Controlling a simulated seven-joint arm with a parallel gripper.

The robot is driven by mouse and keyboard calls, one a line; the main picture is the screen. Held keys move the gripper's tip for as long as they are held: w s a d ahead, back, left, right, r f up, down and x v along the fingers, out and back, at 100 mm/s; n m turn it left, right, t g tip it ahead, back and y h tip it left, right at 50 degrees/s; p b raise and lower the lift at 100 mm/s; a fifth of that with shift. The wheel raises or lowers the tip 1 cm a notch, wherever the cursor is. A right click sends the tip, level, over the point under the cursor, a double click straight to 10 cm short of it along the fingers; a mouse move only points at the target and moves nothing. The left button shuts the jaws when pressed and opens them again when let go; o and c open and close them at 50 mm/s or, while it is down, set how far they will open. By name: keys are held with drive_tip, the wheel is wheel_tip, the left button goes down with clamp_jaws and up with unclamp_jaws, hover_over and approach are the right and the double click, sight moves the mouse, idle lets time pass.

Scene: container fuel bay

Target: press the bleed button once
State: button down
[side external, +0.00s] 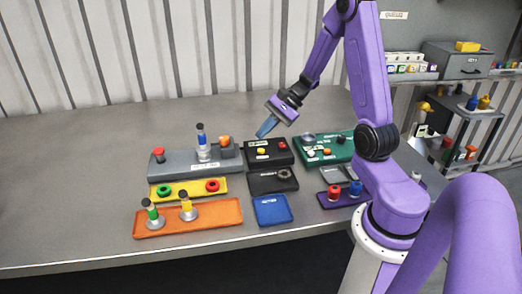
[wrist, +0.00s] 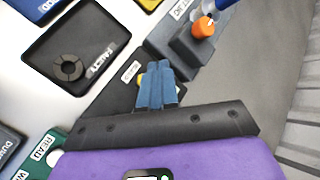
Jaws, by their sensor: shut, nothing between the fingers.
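A small black box (side external: 284,157) with a yellow button (side external: 262,151) and a white label stands in the middle of the bench. The label is too small to read, so I cannot confirm that this is the bleed button. My gripper (side external: 267,128) is above this box in the side view, its blue fingers pointing down and shut with nothing between them. In the wrist view, the shut fingers (wrist: 160,88) cover much of the black box (wrist: 113,95). Only a bit of yellow shows beside them. They look apart from the button in the side view.
Left of the box is a grey station (side external: 172,168) with a red button, a bottle and an orange knob (wrist: 204,27). A green tray (side external: 345,148) is on the right. A black tray marked FAULTY (wrist: 98,70) holds a ring. Yellow, orange, blue and purple trays lie nearer the front.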

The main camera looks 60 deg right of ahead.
drive_tip(key=shift+r, duration=1.3)
drive_tip(key=shift+a, duration=0.1)
drive_tip(key=s+a+r+n+g+h, duration=0.1)
drive_tip(key=s+a+n+g, duration=0.3)
drive_tip(key=a, duration=0.3)
drive_tip(key=s+a+n+g, duration=0.2)
drive_tip(key=s+a+n, duration=0.3)
drive_tip(key=a+n, duration=0.15)
drive_tip(key=s+a+r+n+h, duration=0.1)
drive_tip(key=s+a+n+h, duration=0.1)
drive_tip(key=s+n, duration=0.5)
drive_tip(key=s+a+r+n+t+h, duration=0.1)
drive_tip(key=s+a+n+h, duration=0.2)
drive_tip(key=s+n, duration=0.5)
drive_tip(key=n+h, duration=0.1)
drive_tip(key=n, duration=0.1)
drive_tip(key=shift+s+n, duration=0.3)
drive_tip(key=shift+n, duration=0.05)
drive_tip(key=c, duration=1.8)
unclamp_jaws()
